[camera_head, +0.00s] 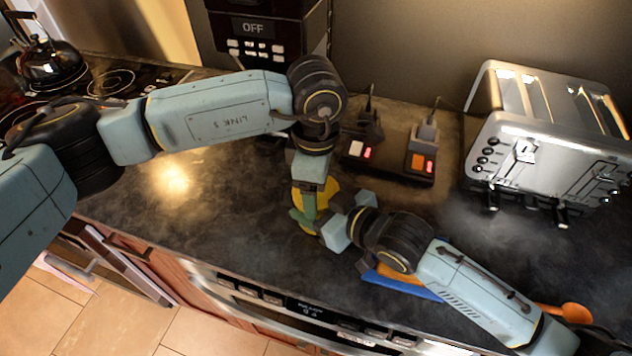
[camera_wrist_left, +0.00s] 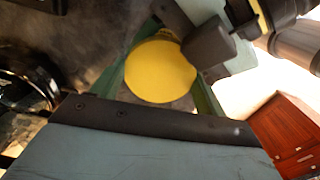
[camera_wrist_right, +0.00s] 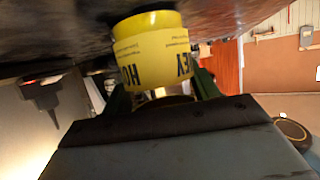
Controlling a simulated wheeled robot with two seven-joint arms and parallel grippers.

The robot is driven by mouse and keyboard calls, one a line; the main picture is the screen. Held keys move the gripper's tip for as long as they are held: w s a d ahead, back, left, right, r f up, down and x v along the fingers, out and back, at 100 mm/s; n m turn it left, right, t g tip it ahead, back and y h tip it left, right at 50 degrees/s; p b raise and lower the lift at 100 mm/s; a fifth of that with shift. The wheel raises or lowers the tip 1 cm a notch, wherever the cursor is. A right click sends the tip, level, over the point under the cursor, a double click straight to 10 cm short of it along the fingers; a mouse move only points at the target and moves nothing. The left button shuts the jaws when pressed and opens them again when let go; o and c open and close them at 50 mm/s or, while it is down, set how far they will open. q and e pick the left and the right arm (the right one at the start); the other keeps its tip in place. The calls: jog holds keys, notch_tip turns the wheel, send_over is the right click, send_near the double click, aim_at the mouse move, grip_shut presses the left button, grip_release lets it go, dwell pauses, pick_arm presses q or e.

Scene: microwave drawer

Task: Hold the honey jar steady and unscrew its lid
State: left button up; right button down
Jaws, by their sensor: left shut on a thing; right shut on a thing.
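The honey jar stands on the dark counter; its yellow "HONEY" label (camera_wrist_right: 152,62) appears upside down in the right wrist view. The round yellow lid (camera_wrist_left: 160,70) is seen from above in the left wrist view. My left gripper (camera_head: 309,212) points down over the jar, its green fingers shut on the lid's sides. My right gripper (camera_head: 342,222) reaches in from the right and is shut on the jar's body. In the head view the grippers hide much of the jar, with yellow (camera_head: 331,188) showing around the left fingers. I cannot tell whether the lid has turned.
A silver toaster (camera_head: 545,150) stands at the right, and a black power strip (camera_head: 390,160) with plugs lies behind the jar. A blue item (camera_head: 405,285) and an orange spoon (camera_head: 565,312) lie near my right arm. A kettle (camera_head: 52,62) sits at the far left.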

pick_arm(q)
jog(key=o, duration=1.1)
jog(key=shift+r, duration=2.3)
jog(key=shift+c, duration=0.4)
jog(key=m, duration=0.1)
jog(key=r+m, duration=0.1)
jog(key=m, duration=0.2)
jog(key=shift+r, duration=0.3)
jog(key=m, duration=0.2)
jog(key=r+m, duration=0.1)
jog(key=m, duration=0.3)
jog(key=shift+r, duration=0.35)
jog(key=shift+f, duration=3.95)
jog(key=shift+c, duration=0.2)
